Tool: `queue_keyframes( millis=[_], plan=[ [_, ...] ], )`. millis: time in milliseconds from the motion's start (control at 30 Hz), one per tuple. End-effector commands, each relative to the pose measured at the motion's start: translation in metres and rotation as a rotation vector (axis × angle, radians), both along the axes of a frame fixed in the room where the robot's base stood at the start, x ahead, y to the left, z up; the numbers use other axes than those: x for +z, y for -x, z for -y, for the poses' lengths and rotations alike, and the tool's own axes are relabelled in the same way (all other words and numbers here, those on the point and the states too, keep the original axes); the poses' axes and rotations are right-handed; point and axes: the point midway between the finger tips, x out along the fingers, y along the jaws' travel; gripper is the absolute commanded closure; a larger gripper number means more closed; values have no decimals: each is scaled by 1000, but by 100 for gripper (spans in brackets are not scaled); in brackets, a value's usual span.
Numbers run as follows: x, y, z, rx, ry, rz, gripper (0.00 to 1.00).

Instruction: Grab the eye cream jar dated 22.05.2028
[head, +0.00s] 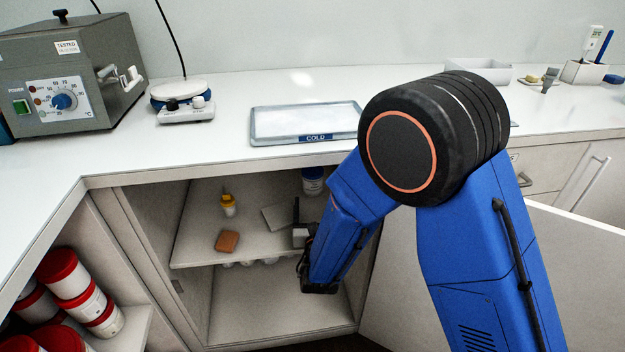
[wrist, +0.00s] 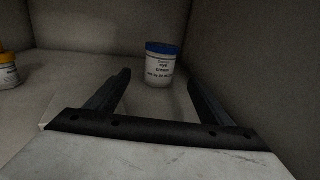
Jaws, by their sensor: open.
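The eye cream jar (wrist: 161,66) is white with a blue lid and stands upright on the cabinet shelf. Its label reads "eye cream" with a date line too small to read surely. In the head view the blue-lidded jar (head: 313,182) stands at the back right of the upper shelf. My gripper (wrist: 157,88) is open, its two fingers pointing at the jar from either side of the view. The jar appears just beyond the fingertips, with nothing between the fingers. In the head view my arm hides part of the gripper.
The cabinet's side wall is close on the right. Red-lidded tubs (head: 75,280) fill the left cabinet. The counter (head: 230,100) is above.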

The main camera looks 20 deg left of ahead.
Motion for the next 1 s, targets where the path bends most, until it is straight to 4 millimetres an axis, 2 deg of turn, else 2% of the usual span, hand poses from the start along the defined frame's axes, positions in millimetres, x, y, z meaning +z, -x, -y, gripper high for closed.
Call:
queue_keyframes(
  millis=[33, 300, 433, 667, 1000],
  plan=[
    [0, -10, -3, -2, 0, 1, 26],
    [0, -51, -22, -2, -1, 0, 26],
    [-1, -64, -28, -2, 1, 0, 26],
    [-1, -75, -33, -1, 0, 0, 26],
    [0, -115, -51, -1, -1, 1, 26]
  ],
)
